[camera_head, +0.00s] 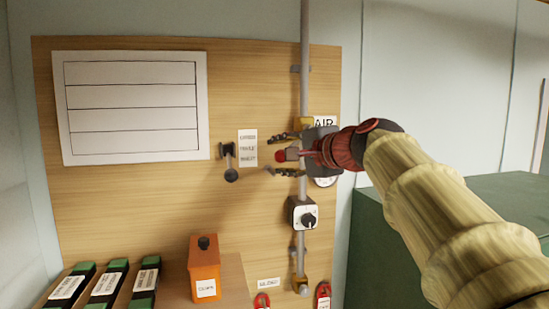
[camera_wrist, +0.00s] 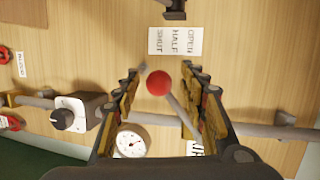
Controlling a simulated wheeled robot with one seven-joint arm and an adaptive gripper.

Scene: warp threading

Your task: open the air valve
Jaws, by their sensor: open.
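The air valve's lever is a grey rod ending in a red ball knob (camera_wrist: 158,83), joined to the grey pipe (camera_wrist: 262,131) in the wrist view. In the head view the red knob (camera_head: 281,156) points left from the vertical pipe (camera_head: 304,85), beside a partly hidden AIR sign (camera_head: 324,122). My gripper (camera_head: 272,155) is open, with one finger above and one below the knob. In the wrist view my gripper (camera_wrist: 162,72) has the knob between its fingers, with gaps on both sides. The valve body is mostly hidden behind my gripper.
A label reading OPEN, HALF, SHUT (camera_wrist: 175,41) is left of the valve. A black ball-ended lever (camera_head: 230,162) hangs beside it. A rotary switch (camera_head: 302,215) and gauge (camera_wrist: 131,144) are close by. An orange box (camera_head: 204,270) stands lower left.

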